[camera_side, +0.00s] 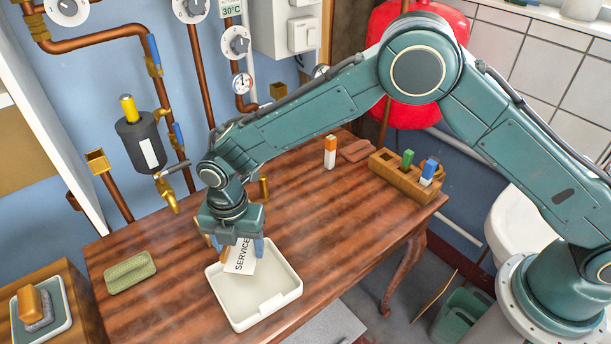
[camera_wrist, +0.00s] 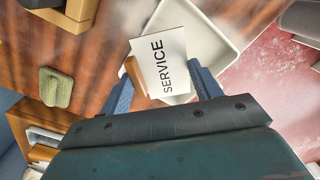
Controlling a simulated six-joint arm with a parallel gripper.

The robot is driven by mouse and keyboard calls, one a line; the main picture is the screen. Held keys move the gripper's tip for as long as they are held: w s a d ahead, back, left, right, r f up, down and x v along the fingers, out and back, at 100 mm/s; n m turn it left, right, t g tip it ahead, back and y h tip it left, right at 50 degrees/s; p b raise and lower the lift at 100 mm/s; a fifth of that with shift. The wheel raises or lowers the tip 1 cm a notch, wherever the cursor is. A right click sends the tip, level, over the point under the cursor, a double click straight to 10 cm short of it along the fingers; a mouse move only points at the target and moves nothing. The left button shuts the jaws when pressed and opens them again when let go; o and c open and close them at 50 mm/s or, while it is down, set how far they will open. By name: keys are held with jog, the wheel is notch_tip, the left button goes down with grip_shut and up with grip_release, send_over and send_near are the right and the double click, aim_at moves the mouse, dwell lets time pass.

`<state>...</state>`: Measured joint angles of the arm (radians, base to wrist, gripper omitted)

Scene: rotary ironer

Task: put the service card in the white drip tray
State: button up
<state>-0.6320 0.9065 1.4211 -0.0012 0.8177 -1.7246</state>
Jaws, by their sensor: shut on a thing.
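The service card (camera_side: 240,261) is white with the black word SERVICE. My gripper (camera_side: 238,246) is shut on it and holds it tilted above the white drip tray (camera_side: 268,308). In the wrist view the card (camera_wrist: 161,62) sits between my gripper's fingers (camera_wrist: 162,88), with a small brown piece at its left edge. The tray also shows in the wrist view (camera_wrist: 216,42), behind the card. The tray is a shallow square with rounded corners on the wooden table. The side view does not clearly show whether the card's lower edge touches the tray.
A green sponge-like block (camera_side: 130,272) lies left of the tray. A wooden holder (camera_side: 400,178) with coloured pieces and an orange-and-white block (camera_side: 330,152) stand at the table's far right. A dark cylinder with a brass tap (camera_side: 142,145) hangs at the back left. The table's middle is clear.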

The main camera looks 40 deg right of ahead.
aim_at(241, 253)
jog(key=shift+f, duration=0.15)
jog(key=shift+f, duration=1.95)
jog(key=shift+f, duration=0.15)
jog(key=o, duration=1)
jog(key=shift+c, duration=0.2)
notch_tip(241, 253, up, 12)
